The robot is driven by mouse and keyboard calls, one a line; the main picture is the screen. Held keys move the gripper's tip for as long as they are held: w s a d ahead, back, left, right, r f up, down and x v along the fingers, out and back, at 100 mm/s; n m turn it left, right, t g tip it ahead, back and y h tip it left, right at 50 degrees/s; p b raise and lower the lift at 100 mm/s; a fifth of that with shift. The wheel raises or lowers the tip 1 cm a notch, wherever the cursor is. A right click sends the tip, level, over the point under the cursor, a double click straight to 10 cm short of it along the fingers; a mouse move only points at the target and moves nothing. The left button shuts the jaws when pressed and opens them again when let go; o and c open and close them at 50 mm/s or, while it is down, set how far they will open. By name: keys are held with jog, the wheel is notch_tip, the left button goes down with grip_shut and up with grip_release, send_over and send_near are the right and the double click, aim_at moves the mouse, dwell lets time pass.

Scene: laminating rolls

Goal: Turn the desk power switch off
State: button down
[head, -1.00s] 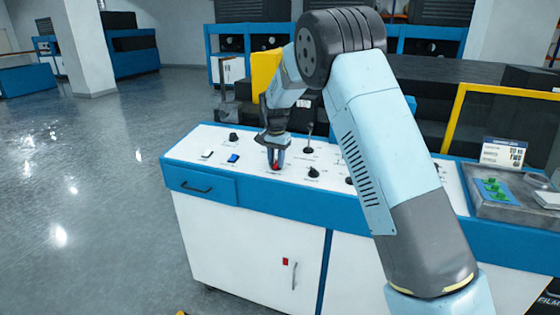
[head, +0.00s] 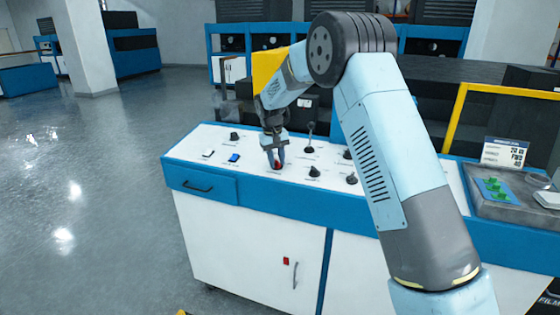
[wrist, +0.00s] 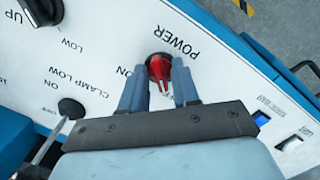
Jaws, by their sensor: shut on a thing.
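The desk power switch is a red rotary knob (wrist: 160,68) on the white desk panel, with the label POWER beside it in the wrist view. In the head view the red knob (head: 278,165) shows low between my fingertips. My gripper (head: 275,160) points down at the panel and is shut on the red knob. In the wrist view the two blue-grey fingers of my gripper (wrist: 160,88) stand on either side of it. The ON label is readable beside the left finger; the label under the knob is partly hidden by the gripper.
A blue rocker switch (head: 234,158) and a white one (head: 208,153) lie left of the gripper. Black knobs (head: 314,171) and an upright lever (head: 310,135) stand to its right. A tray with green pieces (head: 493,192) is at the far right.

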jog(key=shift+a+n, duration=0.2)
jog(key=shift+n, duration=0.3)
jog(key=c, duration=1.2)
grip_release()
jog(key=shift+w+r, duration=0.1)
jog(key=r, duration=0.4)
jog(key=a+r, duration=0.1)
jog(key=r, duration=0.8)
jog(key=shift+s+a+r, duration=0.2)
jog(key=shift+s+a, duration=0.05)
jog(key=shift+s, duration=0.1)
